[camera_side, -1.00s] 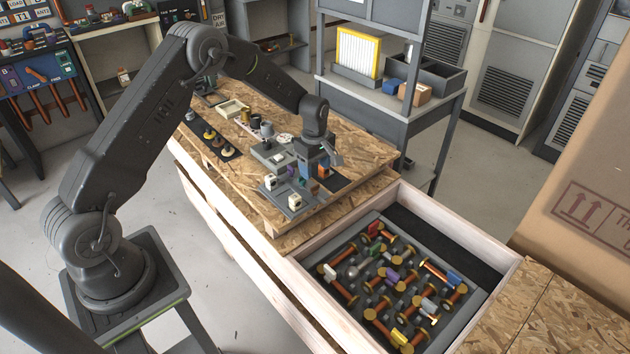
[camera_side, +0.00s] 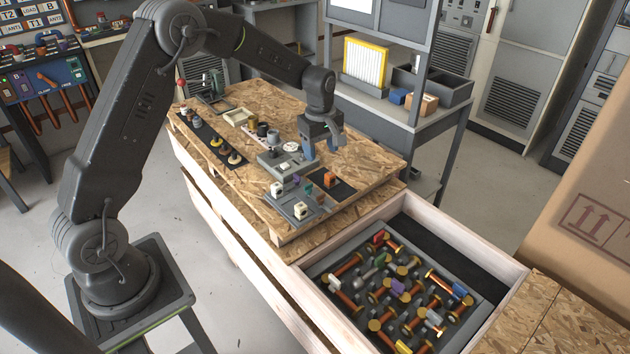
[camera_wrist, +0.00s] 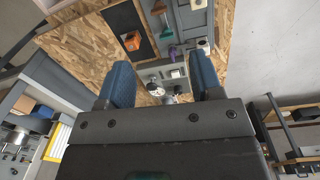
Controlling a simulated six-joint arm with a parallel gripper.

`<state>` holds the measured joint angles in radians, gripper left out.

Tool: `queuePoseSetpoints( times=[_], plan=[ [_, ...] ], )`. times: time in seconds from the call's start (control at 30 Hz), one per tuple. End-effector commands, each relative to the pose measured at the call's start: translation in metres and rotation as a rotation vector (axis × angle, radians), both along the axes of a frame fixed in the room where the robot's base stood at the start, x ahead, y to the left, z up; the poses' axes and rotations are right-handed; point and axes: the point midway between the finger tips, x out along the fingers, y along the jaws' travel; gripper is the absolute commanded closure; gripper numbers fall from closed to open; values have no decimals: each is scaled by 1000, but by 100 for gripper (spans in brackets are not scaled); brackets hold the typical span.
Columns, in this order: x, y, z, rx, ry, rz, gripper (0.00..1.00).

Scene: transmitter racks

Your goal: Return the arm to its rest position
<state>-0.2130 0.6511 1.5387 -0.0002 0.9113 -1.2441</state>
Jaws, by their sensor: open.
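My gripper (camera_side: 322,147) hangs over the right part of the wooden bench top (camera_side: 375,149), above and beside the small parts there. In the wrist view my gripper (camera_wrist: 166,85) shows two blue fingers spread wide apart, with nothing between them. Below it lie a dark mat (camera_side: 336,187) with an orange block (camera_side: 329,179) and a grey tray (camera_side: 283,203) with white blocks. The orange block also shows in the wrist view (camera_wrist: 131,41), beyond the fingers. My arm reaches over the bench from the left.
A wooden crate (camera_side: 470,239) holds several copper spools on a grey insert. A grey shelf unit (camera_side: 430,113) stands behind the bench, and a cardboard box (camera_side: 585,215) stands at right. A dark strip with several knobs (camera_side: 209,142) lies at the bench's left. The space above the crate is clear.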

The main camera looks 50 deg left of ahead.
Motion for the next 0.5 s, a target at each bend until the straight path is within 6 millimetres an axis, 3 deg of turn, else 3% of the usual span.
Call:
queuePoseSetpoints(
  times=[0.03,0.2,0.5],
  plan=[
    [-8,-7,23,8,-26,-61,40],
    [-49,-33,87,44,-99,-314,40],
    [-144,-72,160,141,-218,-757,40]
  ],
)
